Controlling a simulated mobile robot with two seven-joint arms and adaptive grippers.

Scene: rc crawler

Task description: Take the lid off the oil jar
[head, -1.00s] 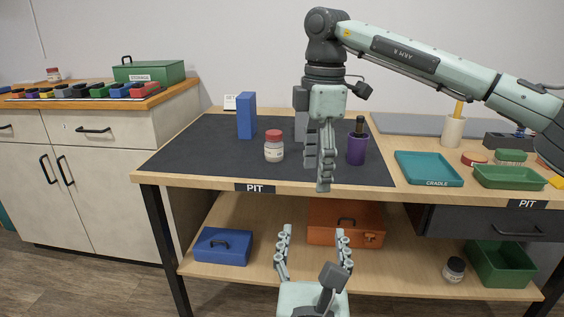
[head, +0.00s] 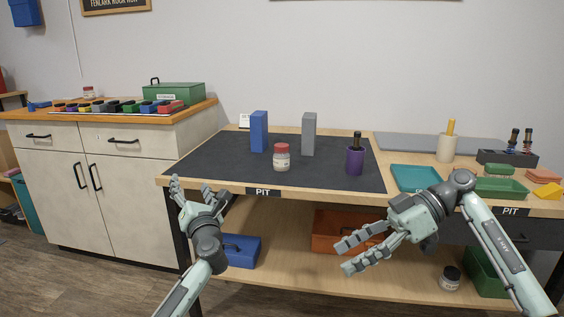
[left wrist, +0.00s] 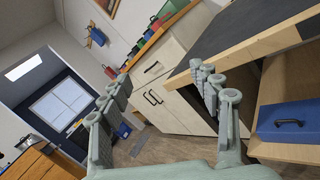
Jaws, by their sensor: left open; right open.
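A small jar with a red lid (head: 281,159) and a pale label stands upright on the dark mat near the middle of the table. A jar with a dark lid (head: 449,278) stands on the lower shelf at the right, and another red-lidded jar (head: 89,93) stands on the far left cabinet. I cannot read which label says oil. My left gripper (head: 198,188) is open and empty, in front of the table's left front corner. My right gripper (head: 343,257) is open and empty, in front of the lower shelf. Both are apart from the jars.
Teal (head: 415,178) and green (head: 500,188) trays lie at the right. A blue toolbox (head: 241,251) and an orange one (head: 335,232) are on the shelf.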

